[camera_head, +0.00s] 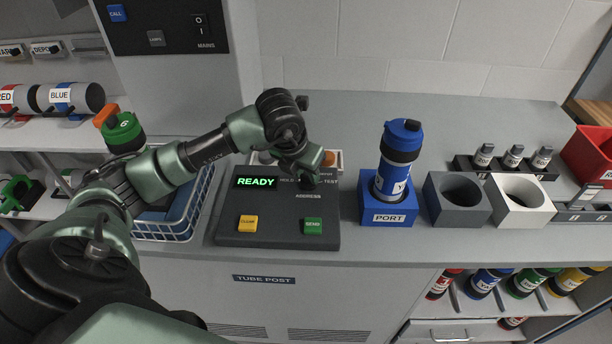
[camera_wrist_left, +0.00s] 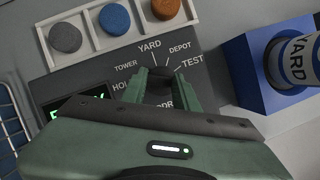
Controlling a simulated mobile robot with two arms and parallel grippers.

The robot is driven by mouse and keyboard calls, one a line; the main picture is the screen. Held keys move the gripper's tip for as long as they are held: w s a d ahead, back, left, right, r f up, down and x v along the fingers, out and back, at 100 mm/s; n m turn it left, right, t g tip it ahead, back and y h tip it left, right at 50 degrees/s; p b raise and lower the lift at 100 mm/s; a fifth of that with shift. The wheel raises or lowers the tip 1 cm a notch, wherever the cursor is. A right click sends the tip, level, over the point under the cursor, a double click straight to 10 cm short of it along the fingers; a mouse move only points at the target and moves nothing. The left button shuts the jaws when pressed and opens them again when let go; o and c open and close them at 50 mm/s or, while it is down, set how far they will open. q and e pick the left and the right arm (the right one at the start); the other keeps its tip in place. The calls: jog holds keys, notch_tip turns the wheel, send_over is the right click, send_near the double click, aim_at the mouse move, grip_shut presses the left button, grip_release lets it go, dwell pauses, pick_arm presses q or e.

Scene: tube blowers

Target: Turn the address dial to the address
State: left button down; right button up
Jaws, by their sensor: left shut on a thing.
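The address dial (camera_wrist_left: 160,74) is a dark knob on the console (camera_head: 277,232), in an arc of labels: TOWER, YARD, DEPOT, TEST and one partly hidden at left. My left gripper (camera_wrist_left: 163,84) is shut on the dial, a finger on each side. I cannot tell which label the dial points at. In the head view my left gripper (camera_head: 305,172) comes down on the console's upper right and hides the dial. The green display (camera_head: 255,183) reads READY. A blue carrier (camera_head: 396,165) stands upright in the blue PORT block (camera_head: 389,213); its label reads YARD in the wrist view (camera_wrist_left: 300,58).
A yellow button (camera_head: 248,223) and a green SEND button (camera_head: 313,226) sit on the console. A white tray of round discs (camera_wrist_left: 112,22) lies behind it. Grey (camera_head: 457,212) and white (camera_head: 520,212) holders stand right.

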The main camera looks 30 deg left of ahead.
pick_arm(q)
jog(key=m+b, duration=0.1)
jog(key=m+h+b, duration=0.1)
jog(key=m+b, duration=0.1)
jog(key=shift+w+a+f+m, duration=0.1)
jog(key=shift+a+f+m, duration=0.1)
jog(key=shift+m, duration=0.1)
jog(key=shift+m+h+b, duration=0.6)
jog(key=shift+m+b, duration=0.05)
jog(key=shift+m, duration=0.25)
jog(key=m, duration=0.1)
jog(key=m+h+b, duration=0.1)
jog(key=shift+w+r+m+g, duration=0.15)
jog(key=shift+m+g, duration=0.15)
jog(key=shift+g, duration=0.1)
jog(key=m, duration=0.2)
jog(key=m+g+h, duration=0.1)
jog(key=m, duration=0.2)
jog(key=shift+w+m+g+b, duration=0.15)
jog(key=shift+m+g+b, duration=0.15)
jog(key=shift+b, duration=0.05)
jog(key=m+g, duration=0.1)
jog(key=m, duration=0.1)
jog(key=m+g, duration=0.1)
jog(key=m, duration=0.2)
jog(key=shift+w+d+m+h, duration=0.1)
jog(key=shift+w+m+h, duration=0.05)
jog(key=shift+m+h, duration=0.15)
jog(key=c, duration=1.1)
grip_release()
